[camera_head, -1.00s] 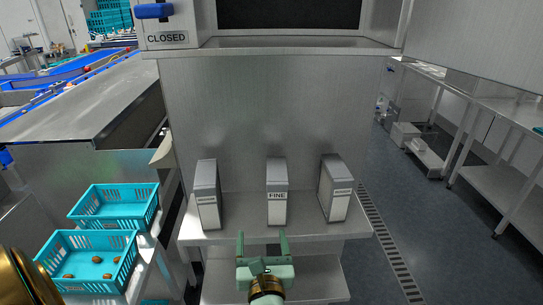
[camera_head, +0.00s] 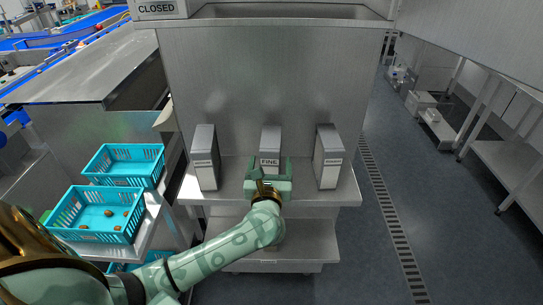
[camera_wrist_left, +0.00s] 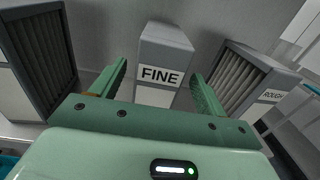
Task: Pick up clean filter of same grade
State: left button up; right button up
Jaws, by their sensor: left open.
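Three grey box-shaped filters stand upright in a row on a steel shelf (camera_head: 230,196). The middle filter (camera_head: 270,138) is labelled FINE; it also shows in the wrist view (camera_wrist_left: 164,45). The right filter (camera_head: 328,150) is labelled ROUGH in the wrist view (camera_wrist_left: 255,80). The left filter (camera_head: 205,150) has a label too small to read. My left gripper (camera_head: 269,168) is open at the front of the FINE filter. In the wrist view its fingers lie on either side of that filter, with no visible contact. My right gripper is out of view.
A steel cabinet wall (camera_head: 270,75) rises behind the filters, with a CLOSED sign (camera_head: 157,7) above.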

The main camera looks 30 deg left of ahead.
pick_arm(q)
jog(key=x, duration=0.5)
jog(key=shift+w+a+f, duration=0.15)
jog(key=shift+a+f, duration=0.05)
jog(key=shift+f, duration=0.05)
jog(key=shift+c, duration=0.6)
jog(key=c, duration=1)
jog(key=shift+c, duration=0.3)
jog(key=shift+r, duration=0.15)
